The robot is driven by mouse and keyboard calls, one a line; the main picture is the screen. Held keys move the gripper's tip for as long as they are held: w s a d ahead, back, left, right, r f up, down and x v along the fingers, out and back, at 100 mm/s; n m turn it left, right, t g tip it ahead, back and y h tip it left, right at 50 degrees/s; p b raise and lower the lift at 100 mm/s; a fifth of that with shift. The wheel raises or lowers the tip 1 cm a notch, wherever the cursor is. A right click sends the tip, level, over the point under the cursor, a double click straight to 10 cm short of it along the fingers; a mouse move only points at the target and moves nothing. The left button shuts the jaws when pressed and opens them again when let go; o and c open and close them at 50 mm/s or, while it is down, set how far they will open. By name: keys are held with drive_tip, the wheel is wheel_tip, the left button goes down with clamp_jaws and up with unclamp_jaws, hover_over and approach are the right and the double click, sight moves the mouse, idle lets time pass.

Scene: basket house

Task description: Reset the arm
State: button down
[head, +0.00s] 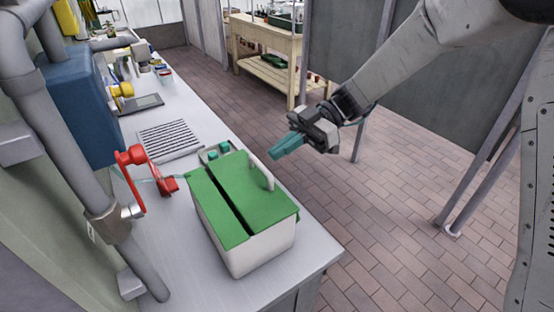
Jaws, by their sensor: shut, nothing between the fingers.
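My gripper (283,152) is in the upper middle of the head view, at the end of my grey arm, which reaches in from the top right. Its teal fingers are shut with nothing between them. They point left and slightly down. In the picture the gripper is above and right of a white basket (262,253) with green lids. It appears apart from the basket and the counter, with the brick floor behind it.
A grey counter (185,262) runs along the left, holding the basket, a ribbed panel (169,139) and a red clamp-like fitting (136,168). Pipes and a blue box (80,115) line the wall. A wooden table (266,45) stands behind. Brick floor (385,225) lies open at right, near metal posts.

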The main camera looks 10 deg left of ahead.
drive_tip(key=w+d+f+m+h, duration=0.2)
drive_tip(key=w+d+f+m, duration=0.1)
drive_tip(key=d+f+m, duration=0.45)
drive_tip(key=s+d+r+m+t+h, duration=0.4)
drive_tip(key=s+d+r+m+t, duration=0.1)
drive_tip(key=s+d+m, duration=0.4)
drive_tip(key=s+d+r+m+t+h, duration=0.5)
drive_tip(key=s+d+m, duration=0.5)
drive_tip(key=s+d, duration=0.4)
wheel_tip(320, 180, up, 3)
drive_tip(key=shift+s+d+f+t, duration=0.2)
drive_tip(key=shift+d+t, duration=0.3)
drive_tip(key=shift+d, duration=0.3)
